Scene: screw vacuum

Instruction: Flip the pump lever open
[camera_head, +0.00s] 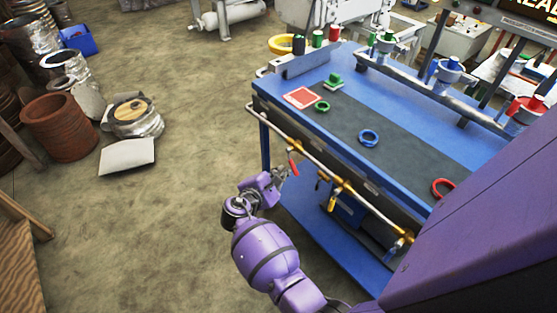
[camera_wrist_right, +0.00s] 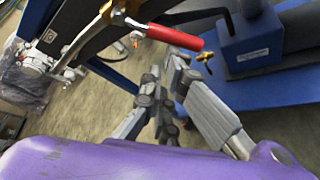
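A lever with a red handle (camera_head: 292,167) hangs from the pipe at the near-left part of the blue bench's front. In the right wrist view its red handle (camera_wrist_right: 175,38) lies across the upper middle, beyond my fingertips. My right gripper (camera_head: 280,174) is just below and left of this lever in the head view. In the right wrist view, my right gripper (camera_wrist_right: 163,66) has its fingers a little apart, with nothing seen between them. The handle appears clear of the fingers; the exact gap is hard to judge. My left gripper is not in view.
The pipe (camera_head: 318,165) along the bench front carries yellow levers (camera_head: 332,203). The blue bench (camera_head: 300,82) holds green, blue and red rings. A blue pump housing (camera_wrist_right: 250,40) stands near the lever. Open floor (camera_head: 170,230) lies left of the bench.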

